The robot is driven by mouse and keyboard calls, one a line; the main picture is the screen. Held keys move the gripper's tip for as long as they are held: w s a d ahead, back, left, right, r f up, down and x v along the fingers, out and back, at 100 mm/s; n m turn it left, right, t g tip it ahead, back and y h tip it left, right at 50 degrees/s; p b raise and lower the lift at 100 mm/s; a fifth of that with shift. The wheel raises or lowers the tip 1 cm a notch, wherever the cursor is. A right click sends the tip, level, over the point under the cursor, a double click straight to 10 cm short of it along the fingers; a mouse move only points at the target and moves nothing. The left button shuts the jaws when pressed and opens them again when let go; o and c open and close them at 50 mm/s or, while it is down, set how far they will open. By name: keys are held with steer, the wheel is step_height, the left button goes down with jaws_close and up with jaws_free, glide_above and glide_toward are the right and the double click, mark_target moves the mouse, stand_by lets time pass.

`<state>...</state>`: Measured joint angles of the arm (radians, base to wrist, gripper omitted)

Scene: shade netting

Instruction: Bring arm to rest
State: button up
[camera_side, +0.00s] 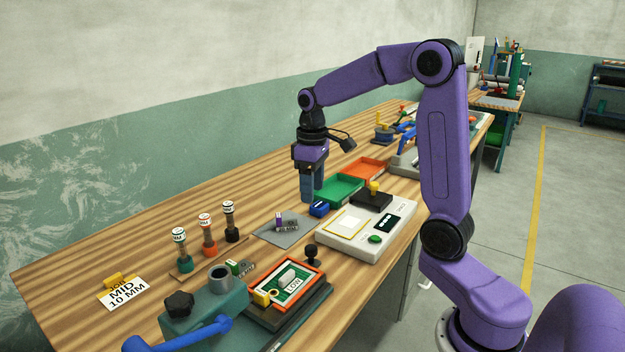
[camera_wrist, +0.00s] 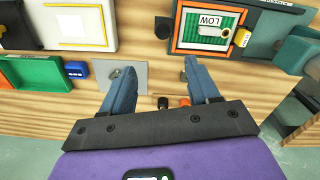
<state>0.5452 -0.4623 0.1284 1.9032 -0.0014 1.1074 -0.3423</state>
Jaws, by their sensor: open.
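My gripper (camera_side: 310,190) hangs from my purple arm over the wooden bench, fingers pointing down. In the wrist view the two blue fingers stand wide apart, and my gripper (camera_wrist: 158,68) is open with nothing between the fingertips. A grey mat (camera_wrist: 132,84) lies partly hidden by the left finger there. The blue block (camera_wrist: 77,69) and green tray (camera_wrist: 30,77) lie to its left.
A white device (camera_side: 345,247) with a green button stands in front of the mat. An orange tray (camera_side: 365,169) lies beyond the green one. Several capped posts (camera_side: 207,232) stand to the left. A framed LOW panel (camera_side: 287,283) and a teal fixture (camera_side: 205,312) are near the front.

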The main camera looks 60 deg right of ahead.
steer(key=shift+r, duration=0.7)
steer(key=s+a+f+n, duration=0.3)
steer(key=s+a+n, duration=0.3)
steer(key=s+a, duration=0.95)
steer(key=s+f+n, duration=0.2)
steer(key=s+n, duration=0.1)
steer(key=s, duration=0.8)
steer(key=shift+d+f+n, duration=0.2)
steer(key=shift+d+n, duration=0.1)
